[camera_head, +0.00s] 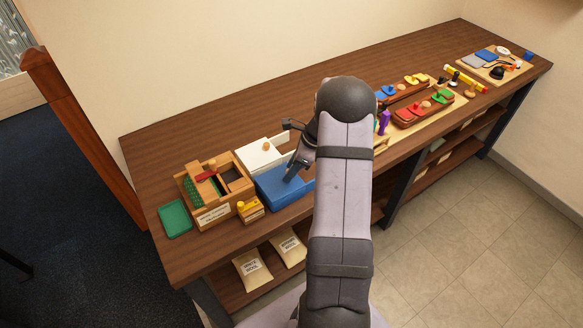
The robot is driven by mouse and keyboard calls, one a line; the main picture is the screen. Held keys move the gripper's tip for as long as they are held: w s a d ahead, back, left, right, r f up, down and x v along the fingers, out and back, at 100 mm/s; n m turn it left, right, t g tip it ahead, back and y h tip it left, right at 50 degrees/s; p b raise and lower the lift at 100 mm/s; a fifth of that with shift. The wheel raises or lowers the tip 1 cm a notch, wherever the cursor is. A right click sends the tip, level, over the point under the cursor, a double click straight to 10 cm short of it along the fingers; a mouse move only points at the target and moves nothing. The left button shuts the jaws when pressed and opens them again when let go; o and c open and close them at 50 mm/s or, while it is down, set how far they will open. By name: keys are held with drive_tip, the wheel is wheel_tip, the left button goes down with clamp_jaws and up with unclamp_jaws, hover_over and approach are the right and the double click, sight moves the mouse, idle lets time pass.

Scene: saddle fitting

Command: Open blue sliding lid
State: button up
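A blue box-like piece with a flat blue top (272,190), which looks like the blue sliding lid, lies on the wooden table left of my arm. My gripper (289,178) points down at the upper right part of the blue top. Its dark fingertips are very close to the blue surface, but I cannot tell whether they touch it. The fingers are small and partly overlapped, so their opening is unclear. My arm hides the right end of the blue piece. No handle on it is visible.
A white box (258,157) with a wooden knob stands directly behind the blue piece. Colourful fittings (415,111) stand to the right. The table's back left is clear.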

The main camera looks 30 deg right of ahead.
clamp_jaws()
drive_tip(key=d, duration=1)
unclamp_jaws()
drive_tip(key=b+v, duration=0.3)
drive_tip(key=v, duration=0.4)
drive_tip(key=shift+r, duration=0.2)
